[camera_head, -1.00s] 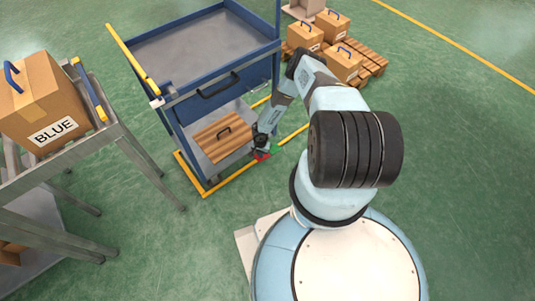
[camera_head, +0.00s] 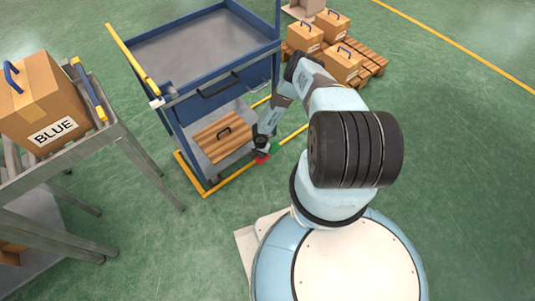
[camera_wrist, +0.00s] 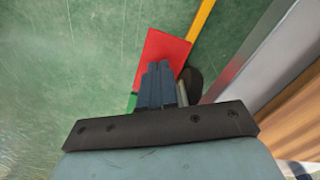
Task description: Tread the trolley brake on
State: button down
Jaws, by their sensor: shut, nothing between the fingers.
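The blue trolley (camera_head: 215,95) stands on the floor left of my arm, with a handle and drawer front facing me. Its red brake pedal (camera_head: 262,159) shows low at the trolley's near right corner, with a bit of green beside it. In the wrist view the red pedal (camera_wrist: 165,50) is a flat plate, with a green edge (camera_wrist: 131,102) at its left. My gripper (camera_wrist: 158,68) is shut and empty. Its fingertips overlap the red plate in the wrist view; I cannot tell whether they touch it. In the head view my gripper (camera_head: 261,147) is small and low beside the trolley.
A slatted wooden panel (camera_head: 222,137) lies on the trolley's lower shelf. Yellow floor lines (camera_head: 236,181) run around the trolley. A roller rack (camera_head: 60,165) with a carton marked BLUE (camera_head: 45,100) stands left. A pallet (camera_head: 372,62) with cartons is behind. Open floor lies right.

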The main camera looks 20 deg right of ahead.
notch_tip(320, 180, up, 8)
jog(key=shift+f, duration=0.2)
dwell(0.8)
dwell(0.5)
